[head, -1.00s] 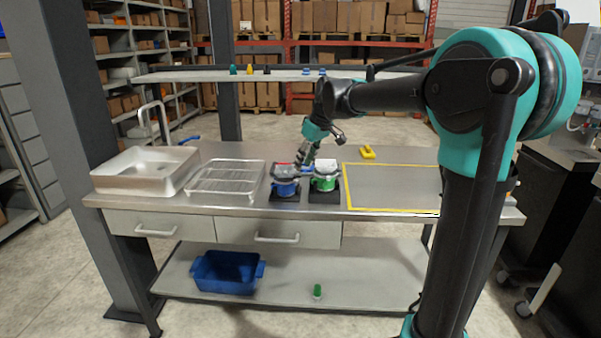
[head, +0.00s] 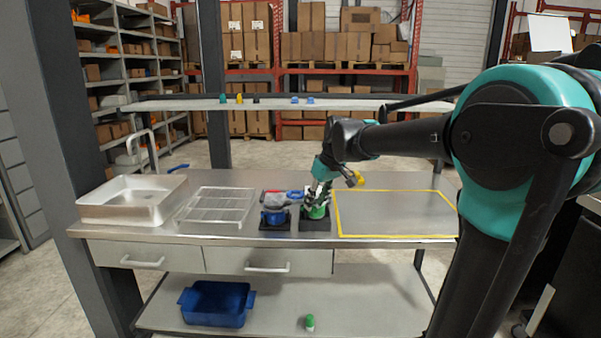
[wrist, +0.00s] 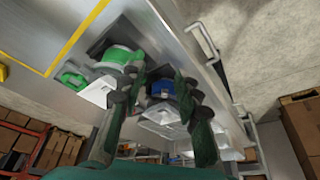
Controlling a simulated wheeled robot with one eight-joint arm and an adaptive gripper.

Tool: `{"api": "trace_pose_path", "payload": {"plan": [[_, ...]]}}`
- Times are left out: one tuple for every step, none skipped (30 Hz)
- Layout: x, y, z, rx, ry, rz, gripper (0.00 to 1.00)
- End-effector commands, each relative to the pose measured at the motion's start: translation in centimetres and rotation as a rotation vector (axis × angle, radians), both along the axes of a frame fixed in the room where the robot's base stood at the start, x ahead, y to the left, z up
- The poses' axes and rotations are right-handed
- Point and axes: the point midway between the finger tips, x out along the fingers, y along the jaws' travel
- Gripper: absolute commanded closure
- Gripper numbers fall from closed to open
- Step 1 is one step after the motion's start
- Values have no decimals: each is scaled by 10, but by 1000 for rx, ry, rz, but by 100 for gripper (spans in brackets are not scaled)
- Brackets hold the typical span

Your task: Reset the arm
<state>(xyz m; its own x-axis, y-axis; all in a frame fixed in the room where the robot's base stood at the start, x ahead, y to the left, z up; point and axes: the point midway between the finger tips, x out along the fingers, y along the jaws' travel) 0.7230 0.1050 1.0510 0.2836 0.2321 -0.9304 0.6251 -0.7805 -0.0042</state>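My gripper (head: 319,193) hangs over the work table (head: 395,190), in front of or just above the green dispenser (head: 317,212). In the wrist view its two dark green fingers (wrist: 157,75) are spread apart, with nothing held between them. The green dispenser also shows in the wrist view (wrist: 121,55), left of the fingers and partly behind one. The blue dispenser (head: 274,217) stands left of the green one; in the wrist view (wrist: 161,88) it shows in the gap between the fingers, farther off. Each stands on a dark square base. My arm reaches in from the right.
A yellow-taped area (head: 395,233) on the right is empty. A raised shelf (head: 350,104) with small coloured items runs behind. Below are a blue bin (head: 216,303) and a green-capped item (head: 310,322).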

Motion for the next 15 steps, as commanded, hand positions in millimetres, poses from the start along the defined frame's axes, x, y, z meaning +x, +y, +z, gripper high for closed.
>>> {"api": "trace_pose_path", "payload": {"plan": [[-20, -21, -25, -2, 4, -68, 67], [-32, -32, -40, -5, 6, -110, 67], [-48, -46, -58, -5, 8, -167, 67], [-60, -55, -72, -5, 10, -208, 67], [-73, -65, -86, -7, 10, -248, 67], [-91, -77, -103, -6, 11, -302, 67], [-104, -86, -116, -7, 12, -341, 67], [-118, -94, -129, -7, 12, -381, 67], [-136, -104, -145, -6, 11, -428, 67], [-149, -111, -156, -7, 11, -463, 67], [-161, -117, -166, -7, 11, -496, 67], [-177, -123, -179, -5, 10, -534, 67], [-187, -128, -187, -6, 10, -560, 67], [-197, -132, -194, -5, 9, -585, 67], [-207, -136, -202, -4, 8, -612, 67]]}}
